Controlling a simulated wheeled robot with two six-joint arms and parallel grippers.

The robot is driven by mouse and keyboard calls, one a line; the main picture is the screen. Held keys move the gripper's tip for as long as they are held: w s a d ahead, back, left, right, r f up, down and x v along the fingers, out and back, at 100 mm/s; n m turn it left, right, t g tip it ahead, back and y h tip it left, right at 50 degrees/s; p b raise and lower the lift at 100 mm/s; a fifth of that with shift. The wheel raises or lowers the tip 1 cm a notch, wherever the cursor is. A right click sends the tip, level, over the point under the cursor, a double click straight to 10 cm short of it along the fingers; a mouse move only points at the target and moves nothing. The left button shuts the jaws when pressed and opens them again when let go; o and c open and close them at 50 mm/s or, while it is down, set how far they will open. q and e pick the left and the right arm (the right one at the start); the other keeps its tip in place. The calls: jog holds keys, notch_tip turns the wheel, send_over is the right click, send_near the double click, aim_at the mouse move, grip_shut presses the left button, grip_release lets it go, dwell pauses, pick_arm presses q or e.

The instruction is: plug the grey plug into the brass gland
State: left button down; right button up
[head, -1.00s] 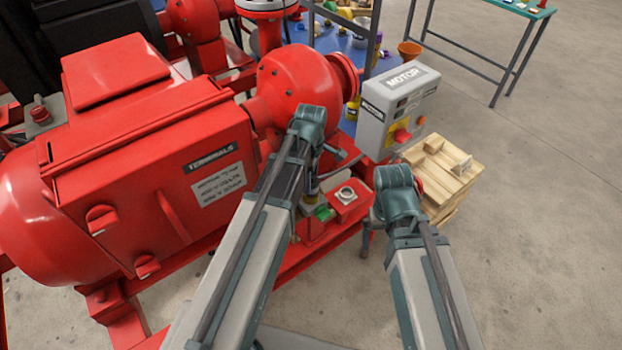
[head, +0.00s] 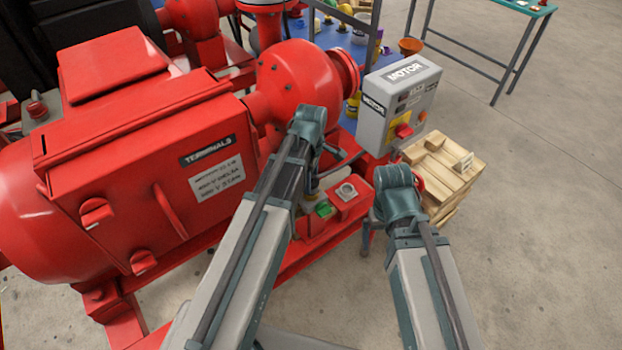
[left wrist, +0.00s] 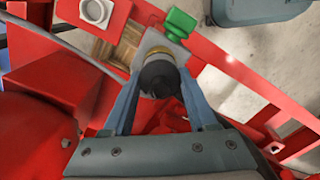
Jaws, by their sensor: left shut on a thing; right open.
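My left gripper (left wrist: 158,90) is shut on the dark grey plug (left wrist: 160,79), whose round back end faces the wrist camera. The brass gland (left wrist: 154,52) shows as a yellowish ring just beyond the plug, on a grey plate. The plug covers most of it, and I cannot tell whether they touch or how deep the plug sits. In the head view my left arm hides most of the plug and the gland. My right gripper (head: 371,226) is mostly hidden behind its own wrist, low to the right of the red base, apart from the plug.
A green block (head: 325,209) and a grey square socket (head: 346,192) are close to the gland. The red motor (head: 130,150) fills the left. A grey MOTOR box (head: 400,100) and a wooden pallet stack (head: 450,175) stand to the right. Open floor lies at the right.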

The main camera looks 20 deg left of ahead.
pick_arm(q)
jog(key=shift+c, duration=0.6)
grip_release()
jog(key=shift+r, duration=0.15)
notch_tip(320, 180, up, 14)
jog(key=p, duration=1.3)
jog(key=shift+f+p, duration=0.2)
jog(key=shift+p, duration=0.2)
jog(key=shift+f, duration=0.15)
notch_tip(320, 180, down, 13)
jog(key=b, duration=1.3)
